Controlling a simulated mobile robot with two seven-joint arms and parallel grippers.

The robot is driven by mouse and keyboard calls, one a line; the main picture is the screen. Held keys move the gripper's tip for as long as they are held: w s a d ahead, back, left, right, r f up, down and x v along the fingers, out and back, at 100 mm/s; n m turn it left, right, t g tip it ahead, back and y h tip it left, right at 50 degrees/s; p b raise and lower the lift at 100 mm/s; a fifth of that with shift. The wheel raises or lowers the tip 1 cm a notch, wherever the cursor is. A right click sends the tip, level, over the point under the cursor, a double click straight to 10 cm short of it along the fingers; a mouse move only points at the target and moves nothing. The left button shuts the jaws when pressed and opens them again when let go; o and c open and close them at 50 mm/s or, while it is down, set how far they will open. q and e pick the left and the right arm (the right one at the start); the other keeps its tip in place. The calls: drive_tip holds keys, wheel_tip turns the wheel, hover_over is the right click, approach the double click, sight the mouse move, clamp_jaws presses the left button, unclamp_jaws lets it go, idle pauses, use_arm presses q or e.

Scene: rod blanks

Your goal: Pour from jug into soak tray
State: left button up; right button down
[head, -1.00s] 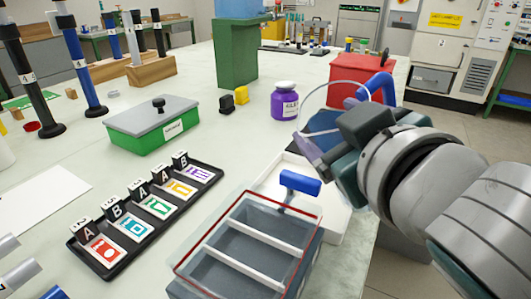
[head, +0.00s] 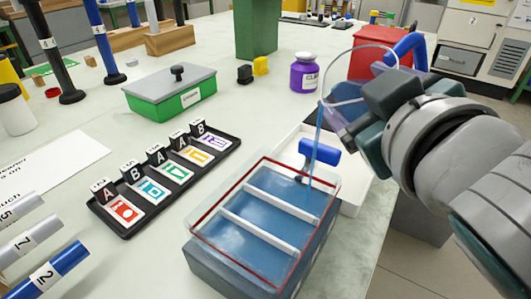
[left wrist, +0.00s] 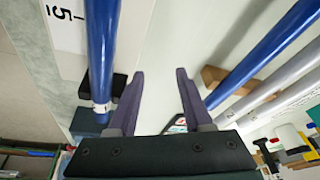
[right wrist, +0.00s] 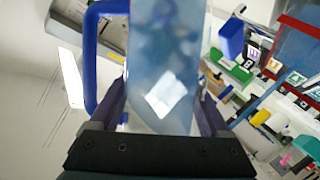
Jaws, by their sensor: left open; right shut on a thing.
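The clear jug (head: 366,58) with a blue handle (head: 408,46) is tipped above the soak tray. My right gripper (right wrist: 160,98) is shut on the jug, which also fills the middle of the right wrist view (right wrist: 165,60). A thin blue stream (head: 314,150) falls from the jug into the far right part of the soak tray. The soak tray (head: 228,195) is a clear box with a red rim and two white bars across it, and blue liquid covers its inside. My left gripper (left wrist: 160,75) is open and empty, with blue and grey rods around it in the left wrist view.
A white tray (head: 352,198) with a blue-handled tool (head: 320,151) lies behind the soak tray. A black card rack (head: 130,232) and a green box (head: 165,108) stand to the left. A purple jar (head: 304,73) and a red box (head: 375,62) stand farther back.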

use_arm(q)
drive_tip(key=shift+d, duration=0.1)
use_arm(e)
drive_tip(key=shift+r, duration=0.1)
idle(0.4)
use_arm(q)
drive_tip(key=shift+f+b, duration=0.25)
drive_tip(key=shift+b, duration=0.05)
use_arm(e)
drive_tip(key=shift+n, duration=0.3)
use_arm(q)
drive_tip(key=shift+f, duration=0.1)
idle(0.4)
drive_tip(key=shift+f+b, duration=0.25)
drive_tip(key=shift+b, duration=0.05)
use_arm(e)
drive_tip(key=shift+t, duration=0.3)
drive_tip(key=shift+n+h, duration=0.3)
